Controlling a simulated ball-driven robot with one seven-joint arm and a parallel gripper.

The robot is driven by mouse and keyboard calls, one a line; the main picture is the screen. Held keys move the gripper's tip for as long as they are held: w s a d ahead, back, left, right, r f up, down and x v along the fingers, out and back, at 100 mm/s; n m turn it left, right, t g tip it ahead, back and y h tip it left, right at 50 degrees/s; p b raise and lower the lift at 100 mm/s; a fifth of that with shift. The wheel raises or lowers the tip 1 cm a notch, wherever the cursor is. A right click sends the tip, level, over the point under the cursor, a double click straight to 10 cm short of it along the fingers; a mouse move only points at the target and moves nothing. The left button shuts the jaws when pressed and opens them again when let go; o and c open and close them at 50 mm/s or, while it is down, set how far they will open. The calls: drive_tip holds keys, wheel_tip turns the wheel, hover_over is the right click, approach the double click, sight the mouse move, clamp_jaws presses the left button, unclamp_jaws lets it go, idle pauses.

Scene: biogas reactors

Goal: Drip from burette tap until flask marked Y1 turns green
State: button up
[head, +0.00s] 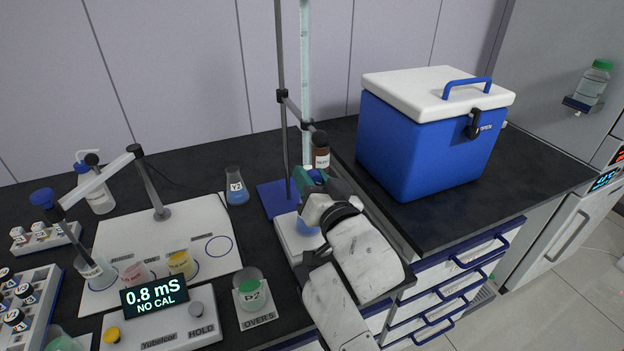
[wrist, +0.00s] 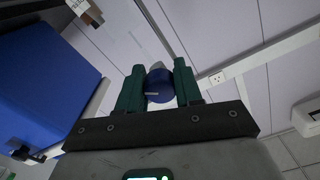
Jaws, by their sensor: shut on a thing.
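My gripper (head: 314,178) is at the burette's lower end in the head view. In the wrist view its green fingers (wrist: 159,78) are shut on a round blue knob (wrist: 158,87), which appears to be the burette tap. The clear burette (head: 306,65) stands upright, clamped to a grey rod. Below my gripper, a flask with blue liquid (head: 307,227) sits on a white plate (head: 288,238). My arm partly hides this flask, and its mark cannot be read. Another flask with blue liquid, its label seeming to read Y2 (head: 236,187), stands to the left.
A brown bottle (head: 321,152) stands close behind my gripper. A blue cooler box (head: 430,140) is to the right. A beaker with green liquid (head: 251,290), a meter reading 0.8 mS (head: 158,318) and a white board with small cups (head: 190,225) are at left.

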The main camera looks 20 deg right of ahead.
drive_tip(key=o, duration=1)
drive_tip(key=shift+o, duration=0.2)
drive_tip(key=s, duration=1)
drive_tip(key=shift+s+b, duration=0.4)
drive_tip(key=shift+b, duration=0.05)
